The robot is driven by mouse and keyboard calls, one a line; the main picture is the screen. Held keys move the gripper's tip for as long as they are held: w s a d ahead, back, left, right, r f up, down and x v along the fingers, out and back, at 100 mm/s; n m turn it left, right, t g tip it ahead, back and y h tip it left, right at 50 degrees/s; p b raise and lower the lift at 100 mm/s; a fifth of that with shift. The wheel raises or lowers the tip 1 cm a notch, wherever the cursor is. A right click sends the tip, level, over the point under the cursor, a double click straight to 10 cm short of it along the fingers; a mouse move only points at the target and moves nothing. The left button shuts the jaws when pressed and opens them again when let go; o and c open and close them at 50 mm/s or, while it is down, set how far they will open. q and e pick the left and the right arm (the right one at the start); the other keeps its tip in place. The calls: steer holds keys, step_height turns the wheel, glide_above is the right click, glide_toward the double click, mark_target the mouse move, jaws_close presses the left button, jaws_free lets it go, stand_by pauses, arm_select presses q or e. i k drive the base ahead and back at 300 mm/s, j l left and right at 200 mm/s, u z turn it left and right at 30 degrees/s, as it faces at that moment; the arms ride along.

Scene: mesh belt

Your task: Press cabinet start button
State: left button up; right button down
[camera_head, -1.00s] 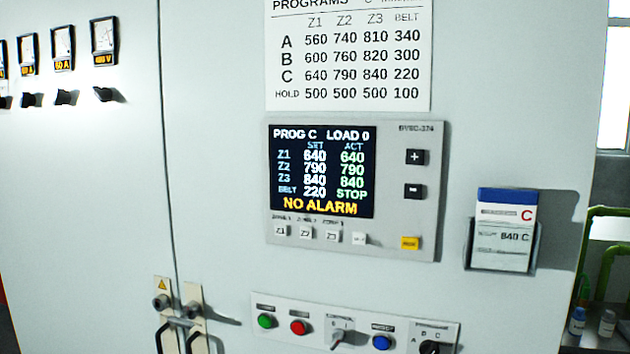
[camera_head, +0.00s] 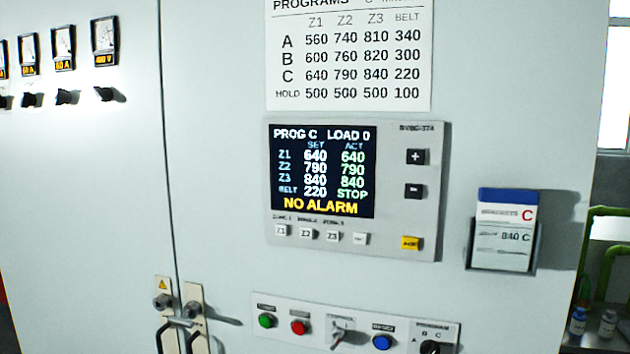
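The cabinet (camera_head: 220,110) is a large pale cabinet that fills most of the view. A button strip (camera_head: 355,318) runs low on its right door. The display (camera_head: 322,170) reads PROG C, LOAD 0, belt 220, STOP and NO ALARM, with set and actual zone values equal. Neither of my grippers is in view.
The strip also holds a control switch (camera_head: 340,332), a blue button (camera_head: 382,342) and a program knob (camera_head: 430,347). Door handles (camera_head: 180,325) stick out to the left. A card holder (camera_head: 502,230) projects at the right. Bottles (camera_head: 607,322) and green pipes stand beyond the cabinet.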

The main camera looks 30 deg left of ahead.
mark_target(265, 322)
steer(key=u, duration=1.5)
